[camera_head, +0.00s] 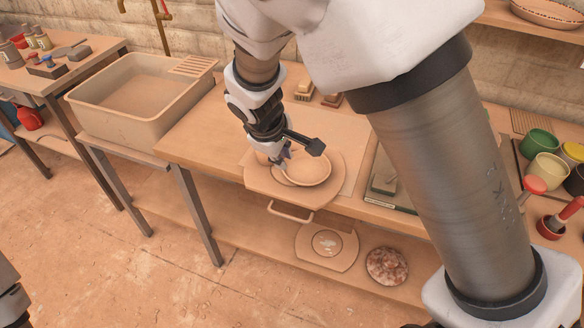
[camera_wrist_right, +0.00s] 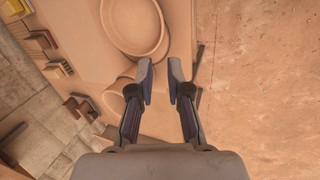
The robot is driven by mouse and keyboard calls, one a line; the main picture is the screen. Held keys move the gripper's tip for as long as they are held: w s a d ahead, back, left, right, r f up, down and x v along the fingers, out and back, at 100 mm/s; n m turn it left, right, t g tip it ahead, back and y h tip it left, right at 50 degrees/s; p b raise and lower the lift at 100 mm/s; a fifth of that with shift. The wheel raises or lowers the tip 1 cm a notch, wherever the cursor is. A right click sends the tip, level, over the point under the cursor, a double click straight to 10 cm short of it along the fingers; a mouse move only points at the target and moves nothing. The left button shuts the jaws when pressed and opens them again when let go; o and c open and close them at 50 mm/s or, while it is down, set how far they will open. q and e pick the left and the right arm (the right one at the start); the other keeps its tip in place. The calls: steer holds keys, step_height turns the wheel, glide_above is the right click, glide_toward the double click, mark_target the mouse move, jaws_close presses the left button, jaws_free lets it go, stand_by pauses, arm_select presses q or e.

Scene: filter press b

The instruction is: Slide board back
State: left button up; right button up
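The tan board (camera_head: 325,188) lies on the wooden workbench, and its rounded front part reaches past the bench's front edge. A shallow round tan dish (camera_head: 306,170) rests on it. My right gripper (camera_head: 279,162) is low over the board at the dish's left side. In the right wrist view, its fingers (camera_wrist_right: 160,76) are apart with nothing seen between them. The dish (camera_wrist_right: 133,24) shows beyond the fingertips there, with another tan rounded shape beside the left finger. Whether a finger touches the board cannot be told.
A tan sink basin (camera_head: 125,122) stands left of the bench. A lower shelf holds a tan board-like piece (camera_head: 311,255) and a mottled round object (camera_head: 387,266). Coloured pots (camera_head: 540,143) stand at right, behind my arm. A bar-shaped handle (camera_head: 290,212) sits below the board's front.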

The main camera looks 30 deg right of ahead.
jaws_close()
steer(key=s+a+f+m+g+y+p, duration=0.15)
steer(key=m+p, duration=0.25)
steer(key=m, duration=0.4)
steer(key=a+f+m+y+p, duration=0.1)
steer(key=a+m+y+p, duration=0.2)
steer(key=m, duration=0.6)
step_height(320, 180, down, 12)
steer(key=w+d+p, duration=0.1)
steer(key=d+p, duration=0.2)
steer(key=p, duration=0.1)
steer(key=shift+r+g+h, duration=0.2)
steer(key=shift+g+h, duration=0.15)
steer(key=shift+h, duration=0.1)
steer(key=shift+w, duration=0.1)
